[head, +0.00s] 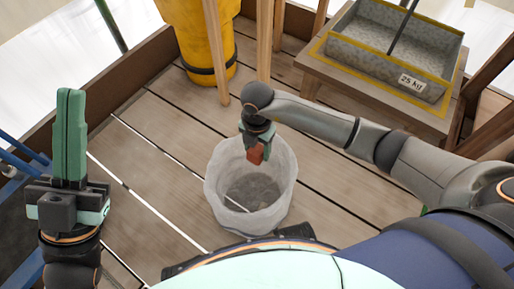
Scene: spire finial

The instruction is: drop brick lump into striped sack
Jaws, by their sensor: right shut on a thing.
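The brick lump (256,155) is small and reddish. My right gripper (259,147) is shut on it and holds it over the mouth of the sack, pointing down. The sack (222,196) is a pale, whitish open bag standing on the plank floor, with grey rubble inside; I cannot make out clear stripes on it. Part of its far rim is hidden behind the gripper and lump. My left gripper (70,120) is at the far left, away from the sack, with its green fingers together and nothing visible between them.
A yellow bin (203,40) stands behind the sack beside wooden posts (216,55). A grey tub marked 25 kg (385,60) sits on a wooden table (375,105) at back right. Dark boards edge the deck; the planks left of the sack are clear.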

